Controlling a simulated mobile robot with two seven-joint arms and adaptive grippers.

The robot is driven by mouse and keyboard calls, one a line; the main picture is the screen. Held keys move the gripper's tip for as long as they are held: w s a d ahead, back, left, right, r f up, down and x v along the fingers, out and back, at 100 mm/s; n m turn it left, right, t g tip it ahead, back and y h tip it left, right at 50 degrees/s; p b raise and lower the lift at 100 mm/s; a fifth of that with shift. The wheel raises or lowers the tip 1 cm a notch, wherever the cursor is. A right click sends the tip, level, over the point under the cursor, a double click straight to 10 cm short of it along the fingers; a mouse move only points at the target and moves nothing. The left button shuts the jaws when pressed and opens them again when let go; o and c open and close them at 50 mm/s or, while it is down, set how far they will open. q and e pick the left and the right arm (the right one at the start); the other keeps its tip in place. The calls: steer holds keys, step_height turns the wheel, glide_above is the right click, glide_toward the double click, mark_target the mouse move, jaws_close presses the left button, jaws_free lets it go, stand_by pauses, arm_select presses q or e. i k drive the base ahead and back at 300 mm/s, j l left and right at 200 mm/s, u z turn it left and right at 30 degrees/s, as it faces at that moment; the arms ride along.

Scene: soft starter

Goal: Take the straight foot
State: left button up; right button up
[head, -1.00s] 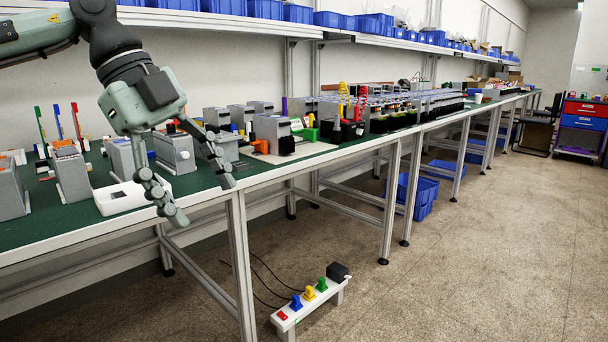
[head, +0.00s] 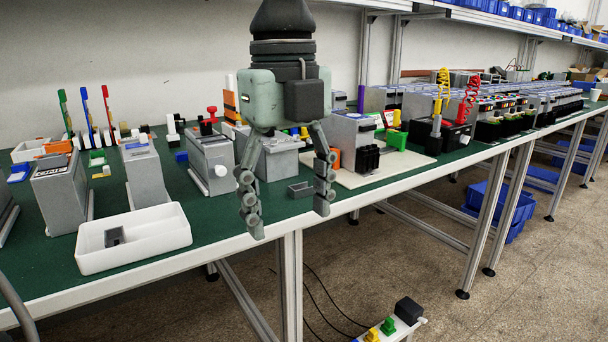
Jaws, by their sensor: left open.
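My left gripper (head: 290,214) hangs pointing down at the front edge of the green-topped bench (head: 240,222). Its two fingers are spread apart with nothing between them. A small grey block-like part (head: 300,189) lies on the green top and shows between the fingers in the picture, apart from them. Another small dark grey part (head: 114,236) lies in a white tray (head: 140,252) to the left. I cannot tell for certain which of these grey parts is the straight foot. My right gripper is not in view.
Grey box-shaped units stand behind: one left (head: 60,192), one beside the tray (head: 145,175), one near the gripper (head: 212,165). A pale board (head: 385,176) with a grey unit and black parts is to the right. Green surface is clear between tray and gripper.

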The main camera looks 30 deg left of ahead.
mark_target(296, 191)
steer(key=i+j, duration=0.65)
steer(key=i, duration=0.05)
